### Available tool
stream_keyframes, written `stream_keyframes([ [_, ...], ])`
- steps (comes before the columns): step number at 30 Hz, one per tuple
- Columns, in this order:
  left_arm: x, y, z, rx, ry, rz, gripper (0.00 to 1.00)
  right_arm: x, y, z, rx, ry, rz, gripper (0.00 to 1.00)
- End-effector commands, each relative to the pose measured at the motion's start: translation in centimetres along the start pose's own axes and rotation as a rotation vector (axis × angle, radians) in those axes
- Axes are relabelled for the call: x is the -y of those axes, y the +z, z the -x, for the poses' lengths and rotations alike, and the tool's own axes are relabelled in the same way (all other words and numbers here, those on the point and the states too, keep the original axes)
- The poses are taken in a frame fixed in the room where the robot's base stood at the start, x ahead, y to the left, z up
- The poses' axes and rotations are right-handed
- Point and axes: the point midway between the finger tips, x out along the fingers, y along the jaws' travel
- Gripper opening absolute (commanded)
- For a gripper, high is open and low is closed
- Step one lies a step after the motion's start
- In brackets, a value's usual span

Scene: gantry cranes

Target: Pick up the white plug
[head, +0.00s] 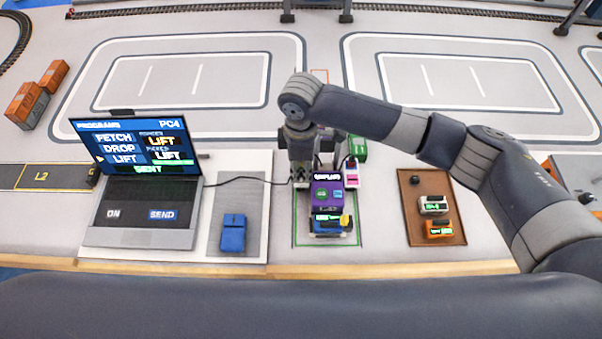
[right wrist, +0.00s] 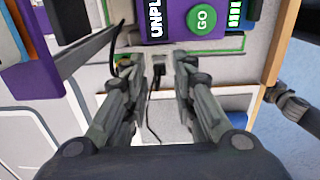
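A dark cable runs from the laptop (head: 140,190) to a small plug beside the purple device (head: 327,192). In the right wrist view, a small pale plug (right wrist: 159,62) sits at the end of this cable, close to the purple device (right wrist: 205,20). My right gripper (head: 302,184) points down at the left side of the device and hides much of the plug in the head view. In the right wrist view, the right gripper (right wrist: 157,60) is open, with a finger on either side of the plug and visible gaps. My left gripper is not in view.
Blue (head: 326,224), pink (head: 351,174) and green (head: 358,149) pieces crowd the device. A brown tray (head: 417,194) at right holds two small modules. Orange containers (head: 27,101) stand far left.

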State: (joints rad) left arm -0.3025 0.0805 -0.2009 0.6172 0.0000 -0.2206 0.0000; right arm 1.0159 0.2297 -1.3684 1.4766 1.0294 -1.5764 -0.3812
Motion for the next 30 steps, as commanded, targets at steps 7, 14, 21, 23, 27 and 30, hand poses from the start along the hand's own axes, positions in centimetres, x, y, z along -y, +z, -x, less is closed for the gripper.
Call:
stream_keyframes([
  [7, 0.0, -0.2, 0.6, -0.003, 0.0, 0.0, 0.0, 0.0, 0.0, -2.2, 0.001, 0.001, 0.0, 0.25],
  [14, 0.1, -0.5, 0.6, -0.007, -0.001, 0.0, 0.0, 0.0, 0.0, -2.3, 0.0, 0.001, 0.0, 0.18],
  [21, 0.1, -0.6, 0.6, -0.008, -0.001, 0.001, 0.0, 0.0, 0.0, -2.2, 0.0, 0.001, 0.0, 0.0],
  [23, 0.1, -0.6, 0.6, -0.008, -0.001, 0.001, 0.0, 0.0, 0.0, -2.2, 0.0, 0.001, 0.001, 0.0],
  [27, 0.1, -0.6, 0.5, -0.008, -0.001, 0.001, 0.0, 0.0, 0.0, -2.2, -0.001, 0.001, 0.001, 0.0],
  [30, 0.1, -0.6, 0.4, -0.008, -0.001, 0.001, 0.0, -0.1, -0.1, -1.9, -0.002, 0.002, 0.001, 0.0],
])
